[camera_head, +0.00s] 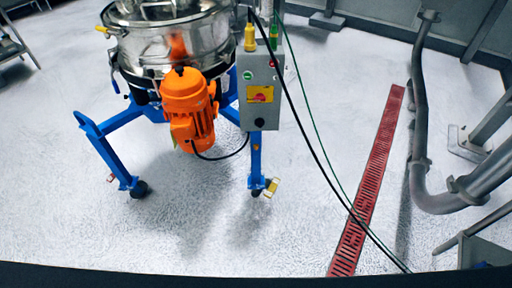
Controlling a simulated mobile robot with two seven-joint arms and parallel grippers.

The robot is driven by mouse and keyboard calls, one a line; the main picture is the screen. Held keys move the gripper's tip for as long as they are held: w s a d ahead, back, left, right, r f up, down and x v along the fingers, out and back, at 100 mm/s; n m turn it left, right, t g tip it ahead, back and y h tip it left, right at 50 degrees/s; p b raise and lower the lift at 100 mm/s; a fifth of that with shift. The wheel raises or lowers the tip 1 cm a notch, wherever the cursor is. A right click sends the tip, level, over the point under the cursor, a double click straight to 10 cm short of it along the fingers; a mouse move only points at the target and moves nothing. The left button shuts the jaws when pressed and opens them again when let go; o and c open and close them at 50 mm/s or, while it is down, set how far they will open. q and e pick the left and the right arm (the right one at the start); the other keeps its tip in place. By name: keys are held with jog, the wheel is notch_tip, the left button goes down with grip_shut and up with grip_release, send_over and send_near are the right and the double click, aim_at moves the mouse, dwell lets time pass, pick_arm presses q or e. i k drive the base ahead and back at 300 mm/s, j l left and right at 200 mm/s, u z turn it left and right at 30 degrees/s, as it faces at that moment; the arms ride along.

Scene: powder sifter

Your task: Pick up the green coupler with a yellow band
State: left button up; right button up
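A small green coupler (274,34) stands upright on top of the grey control box (259,90), at its right side. It is too small to make out a yellow band on it clearly. A yellow connector (250,38) stands close to its left on the same box. A black cable and a green cable run near these two. Neither of my grippers shows in the head view.
The box sits on the blue frame (256,155) of a steel sifter (180,40) with an orange motor (188,105). The cables hang down to the right across a red floor grate (372,180). Grey pipes (420,110) stand at right. The front floor is clear.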

aim_at(274, 34)
jog(key=i+j+z, duration=0.25)
jog(key=i, duration=0.3)
jog(key=i+j+z, duration=0.2)
jog(key=i+j, duration=0.35)
